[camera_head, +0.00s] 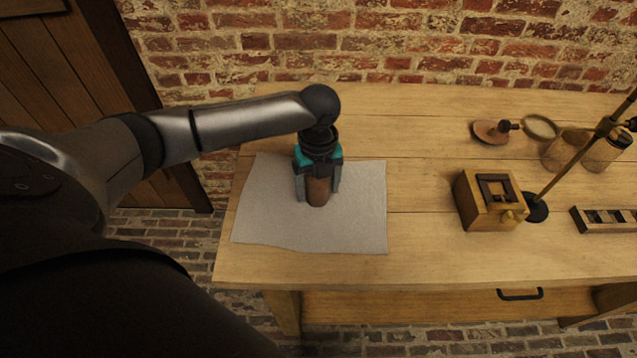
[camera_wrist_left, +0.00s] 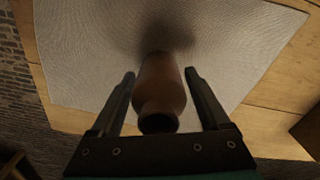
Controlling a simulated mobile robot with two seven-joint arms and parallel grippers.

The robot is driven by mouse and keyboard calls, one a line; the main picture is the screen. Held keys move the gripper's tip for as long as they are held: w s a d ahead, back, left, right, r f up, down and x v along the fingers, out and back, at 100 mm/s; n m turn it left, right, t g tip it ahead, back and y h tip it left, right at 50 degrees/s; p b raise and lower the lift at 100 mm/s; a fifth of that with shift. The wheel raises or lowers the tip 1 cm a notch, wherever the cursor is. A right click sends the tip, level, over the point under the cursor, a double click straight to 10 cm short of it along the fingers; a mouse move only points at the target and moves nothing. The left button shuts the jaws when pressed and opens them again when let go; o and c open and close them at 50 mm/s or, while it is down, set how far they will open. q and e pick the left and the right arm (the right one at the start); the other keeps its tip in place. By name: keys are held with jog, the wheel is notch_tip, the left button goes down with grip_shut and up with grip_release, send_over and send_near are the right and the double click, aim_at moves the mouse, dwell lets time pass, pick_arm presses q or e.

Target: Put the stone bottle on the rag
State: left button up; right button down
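The rag (camera_head: 265,215) is a pale grey cloth spread flat on the left end of the wooden table; it also fills much of the left wrist view (camera_wrist_left: 85,60). The stone bottle (camera_head: 318,192) is brown and appears upright over the rag, with its base at or very near the cloth. In the left wrist view, the bottle (camera_wrist_left: 160,85) lies between the fingers, and its dark shadow falls on the rag. My left gripper (camera_head: 319,195) is around the bottle from above, its fingers apart with a small gap on each side. My right gripper is out of view.
A wooden box (camera_head: 488,205) stands right of the rag. Farther right are a brass stand (camera_head: 575,165), a magnifying glass (camera_head: 538,127), glass jars (camera_head: 603,152) and a slotted wooden holder (camera_head: 605,220). The table (camera_head: 425,150) is clear between the rag and box. A brick wall runs behind.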

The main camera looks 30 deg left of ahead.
pick_arm(q)
jog(key=shift+o, duration=0.5)
jog(key=shift+r, duration=0.1)
jog(key=shift+r, duration=0.1)
jog(key=shift+w+r, duration=0.1)
jog(key=shift+r, duration=0.15)
notch_tip(320, 180, up, 13)
jog(key=p, duration=0.3)
jog(key=shift+f, duration=0.2)
